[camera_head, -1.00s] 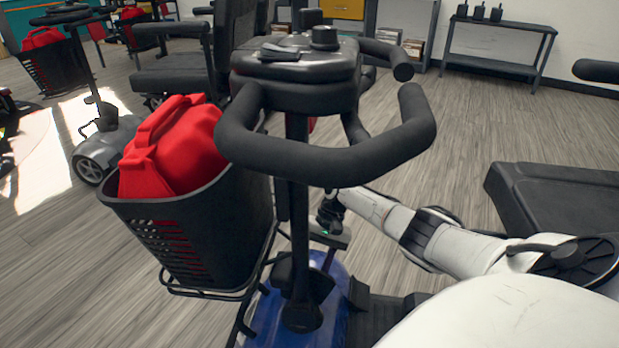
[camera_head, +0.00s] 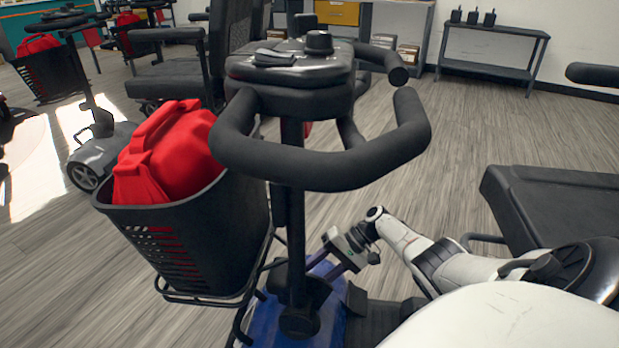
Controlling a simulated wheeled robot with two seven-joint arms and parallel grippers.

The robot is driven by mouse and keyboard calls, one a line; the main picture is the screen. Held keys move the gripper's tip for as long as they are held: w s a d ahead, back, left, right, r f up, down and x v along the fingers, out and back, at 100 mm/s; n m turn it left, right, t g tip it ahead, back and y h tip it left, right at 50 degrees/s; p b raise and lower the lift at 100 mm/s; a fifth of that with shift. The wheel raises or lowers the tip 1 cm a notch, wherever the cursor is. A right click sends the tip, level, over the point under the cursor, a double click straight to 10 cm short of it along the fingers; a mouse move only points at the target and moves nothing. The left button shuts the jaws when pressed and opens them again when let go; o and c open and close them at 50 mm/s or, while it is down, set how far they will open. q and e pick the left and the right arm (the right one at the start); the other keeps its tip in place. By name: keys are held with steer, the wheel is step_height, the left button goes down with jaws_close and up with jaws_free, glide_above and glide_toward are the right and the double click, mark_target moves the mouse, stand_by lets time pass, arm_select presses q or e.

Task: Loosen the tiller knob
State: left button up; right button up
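The scooter's black tiller (camera_head: 291,215) stands upright in the middle, with a looped handlebar (camera_head: 330,170) and a console (camera_head: 290,75) on top. At its foot, over the blue front deck (camera_head: 265,322), is a round black knob (camera_head: 300,323), which I take for the tiller knob. My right gripper (camera_head: 322,268) comes in from the right, right of the tiller and above the knob, pointing down and left. Its two fingers look apart and empty, and it is clear of the knob. My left gripper is out of view.
A black basket (camera_head: 235,235) with a red bag (camera_head: 180,150) hangs left of the tiller. A black seat or platform (camera_head: 555,205) is at the right. Other scooters stand behind at the left; a shelf (camera_head: 490,68) is at the back. Open wood floor lies between.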

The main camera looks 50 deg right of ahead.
stand_by(0.5)
steer(key=o, duration=1)
steer(key=shift+o, duration=0.2)
steer(key=shift+s+d+r, duration=0.15)
steer(key=shift+d+r, duration=0.1)
steer(key=shift+d, duration=0.05)
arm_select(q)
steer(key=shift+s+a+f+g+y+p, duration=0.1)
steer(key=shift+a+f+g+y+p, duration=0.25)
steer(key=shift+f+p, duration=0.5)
arm_select(e)
steer(key=v, duration=0.9)
steer(key=shift+s+d, duration=0.15)
steer(key=shift+d, duration=0.1)
steer(key=shift+r, duration=0.1)
